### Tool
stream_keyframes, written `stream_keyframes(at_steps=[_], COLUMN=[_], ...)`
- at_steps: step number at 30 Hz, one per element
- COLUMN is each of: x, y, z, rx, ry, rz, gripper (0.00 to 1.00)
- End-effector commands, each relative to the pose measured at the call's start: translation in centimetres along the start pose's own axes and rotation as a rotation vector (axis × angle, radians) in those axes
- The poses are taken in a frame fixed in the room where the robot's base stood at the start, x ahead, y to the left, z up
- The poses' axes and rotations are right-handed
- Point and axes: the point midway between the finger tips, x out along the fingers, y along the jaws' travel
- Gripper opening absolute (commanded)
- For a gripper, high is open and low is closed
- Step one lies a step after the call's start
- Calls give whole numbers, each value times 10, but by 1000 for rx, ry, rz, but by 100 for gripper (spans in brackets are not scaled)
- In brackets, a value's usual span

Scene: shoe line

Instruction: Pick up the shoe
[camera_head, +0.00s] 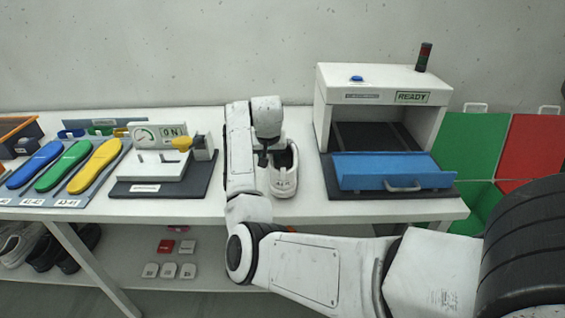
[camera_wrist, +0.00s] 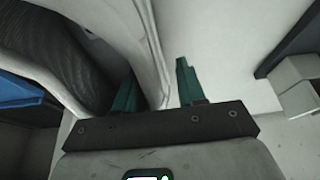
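A white shoe (camera_head: 284,181) stands on the white table in the head view, beside my arm, with its dark opening facing up. In the wrist view the shoe (camera_wrist: 152,40) fills the upper left, with its dark grey lining showing. My gripper (camera_head: 264,159) is at the shoe's opening. In the wrist view my gripper (camera_wrist: 156,85) has its two green fingers apart. The left finger is on the lining side and the right finger is outside, with the shoe's white side wall between them. A gap shows between the wall and the right finger. My arm hides part of the shoe.
A white machine (camera_head: 365,85) marked READY with a blue flap (camera_head: 392,172) stands right of the shoe. A grey fixture (camera_head: 160,178) with a gauge stands left. Blue, green and yellow insoles (camera_head: 95,166) lie farther left. Green and red panels (camera_head: 470,150) stand far right.

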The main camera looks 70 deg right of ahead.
Motion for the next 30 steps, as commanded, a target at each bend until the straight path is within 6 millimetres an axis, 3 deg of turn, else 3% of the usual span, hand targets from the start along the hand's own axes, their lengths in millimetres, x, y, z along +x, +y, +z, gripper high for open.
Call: stream_keyframes(at_steps=[7, 19, 30], x=[2, 1, 0], y=[0, 0, 0], z=[0, 0, -1], rx=[0, -1, -1], ry=[0, 1, 3], rz=[0, 0, 0], gripper=[39, 1, 0])
